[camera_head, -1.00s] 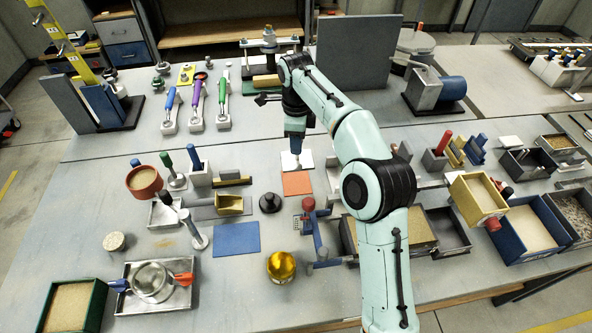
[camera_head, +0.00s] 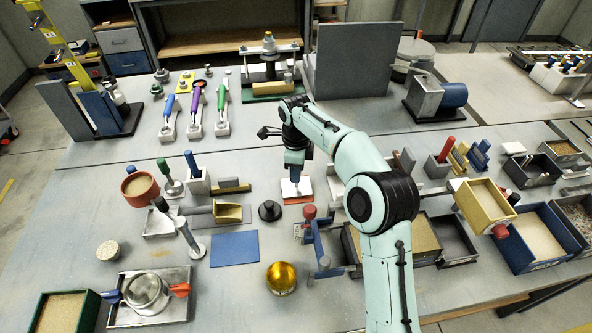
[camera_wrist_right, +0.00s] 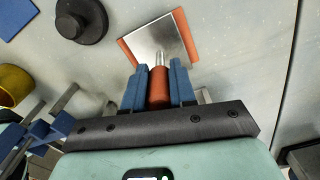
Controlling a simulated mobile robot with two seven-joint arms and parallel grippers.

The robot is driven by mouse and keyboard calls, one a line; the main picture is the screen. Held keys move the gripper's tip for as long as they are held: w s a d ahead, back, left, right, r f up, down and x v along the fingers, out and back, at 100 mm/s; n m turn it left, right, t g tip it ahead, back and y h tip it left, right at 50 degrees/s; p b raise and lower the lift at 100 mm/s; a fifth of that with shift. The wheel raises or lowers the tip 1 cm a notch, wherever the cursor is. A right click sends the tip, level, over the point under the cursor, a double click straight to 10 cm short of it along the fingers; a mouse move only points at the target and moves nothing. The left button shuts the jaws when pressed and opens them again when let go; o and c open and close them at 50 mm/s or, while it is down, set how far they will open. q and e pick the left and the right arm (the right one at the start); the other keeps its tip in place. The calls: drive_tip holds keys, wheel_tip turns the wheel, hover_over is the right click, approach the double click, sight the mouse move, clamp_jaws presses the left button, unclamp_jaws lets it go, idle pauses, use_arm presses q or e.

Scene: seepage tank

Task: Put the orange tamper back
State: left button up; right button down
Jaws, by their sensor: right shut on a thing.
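My right gripper (camera_head: 295,172) is shut on the orange tamper (camera_wrist_right: 158,88), with its blue fingers on either side of the orange handle. A thin metal rod runs from the handle to the tamper's square metal plate, which also shows in the head view (camera_head: 296,187). The plate is over the orange mat (camera_head: 299,201) and covers most of it. In the wrist view orange edges of the mat (camera_wrist_right: 191,38) show at the plate's sides. I cannot tell whether the plate touches the mat. My left gripper is not in view.
A black knobbed weight (camera_head: 269,211) stands just left of the mat, and a blue mat (camera_head: 234,248) lies nearer. A red-topped blue stand (camera_head: 317,240) is close on the near side. Bins of soil (camera_head: 425,235) stand to the right. Bare table lies behind the plate.

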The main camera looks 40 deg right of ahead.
drive_tip(key=c, duration=0.9)
unclamp_jaws()
drive_tip(key=shift+f, duration=0.1)
wheel_tip(320, 180, up, 12)
drive_tip(key=p, duration=0.3)
drive_tip(key=shift+r, duration=0.2)
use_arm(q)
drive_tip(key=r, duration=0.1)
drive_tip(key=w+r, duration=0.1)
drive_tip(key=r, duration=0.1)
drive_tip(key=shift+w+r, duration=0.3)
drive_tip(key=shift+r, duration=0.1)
use_arm(e)
drive_tip(key=shift+f, duration=0.1)
